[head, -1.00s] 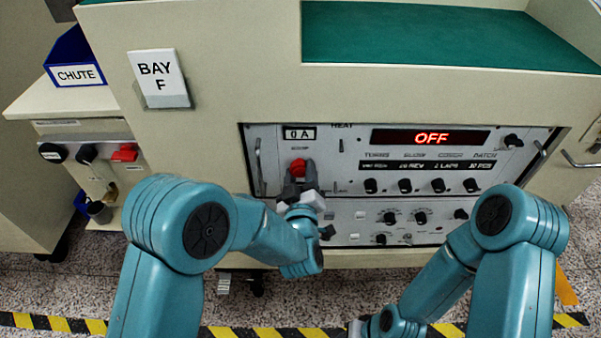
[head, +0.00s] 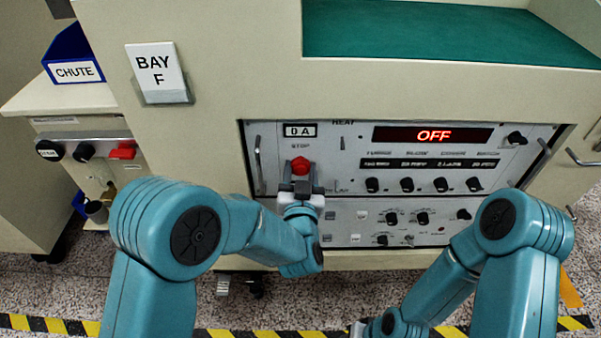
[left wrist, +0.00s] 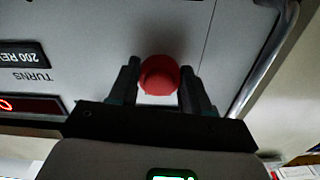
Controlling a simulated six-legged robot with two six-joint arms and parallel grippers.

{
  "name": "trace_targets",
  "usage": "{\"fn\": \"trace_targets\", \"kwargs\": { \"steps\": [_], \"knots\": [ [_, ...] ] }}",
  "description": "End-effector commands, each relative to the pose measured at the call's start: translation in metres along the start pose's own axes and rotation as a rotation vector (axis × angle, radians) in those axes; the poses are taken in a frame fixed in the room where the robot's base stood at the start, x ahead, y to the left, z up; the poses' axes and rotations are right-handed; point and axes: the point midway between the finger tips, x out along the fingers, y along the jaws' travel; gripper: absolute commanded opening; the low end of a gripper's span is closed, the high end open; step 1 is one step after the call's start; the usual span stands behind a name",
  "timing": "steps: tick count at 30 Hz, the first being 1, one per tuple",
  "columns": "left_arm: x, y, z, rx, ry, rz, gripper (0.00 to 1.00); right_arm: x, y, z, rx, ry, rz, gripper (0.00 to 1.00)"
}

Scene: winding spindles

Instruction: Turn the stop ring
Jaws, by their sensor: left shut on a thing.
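In the left wrist view the round red stop ring (left wrist: 159,74) shows between the two dark fingers of my left gripper (left wrist: 160,88). The fingers stand on either side of it. My right arm comes in from the right, and its fingers are out of the picture at the bottom.
A red "OFF" display (head: 433,135) and several black knobs are to the right of the ring. A metal handle (head: 258,165) stands close on its left. A lower panel (head: 345,225) with knobs lies below. A blue chute bin (head: 75,55) is at far left.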

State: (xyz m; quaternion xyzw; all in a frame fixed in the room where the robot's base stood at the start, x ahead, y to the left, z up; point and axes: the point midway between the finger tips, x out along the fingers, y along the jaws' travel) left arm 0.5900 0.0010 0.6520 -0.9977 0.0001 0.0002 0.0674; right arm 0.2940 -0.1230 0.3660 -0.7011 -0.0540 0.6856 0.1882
Motion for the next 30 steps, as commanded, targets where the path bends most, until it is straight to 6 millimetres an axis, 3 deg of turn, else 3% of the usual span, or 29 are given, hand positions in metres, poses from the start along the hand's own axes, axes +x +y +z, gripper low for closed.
{"fn": "trace_targets", "kwargs": {
  "steps": [12, 30],
  "knots": [
    [0.0015, -0.0014, -0.0031, 0.252, 0.006, -0.003, 0.17, -0.0008, -0.0003, 0.0000, 0.000, 0.000, 0.000, 0.43],
    [0.0019, -0.0017, -0.0040, 0.321, 0.009, -0.005, 0.18, -0.0009, -0.0005, 0.0002, -0.001, -0.001, 0.000, 0.43]
  ]
}}
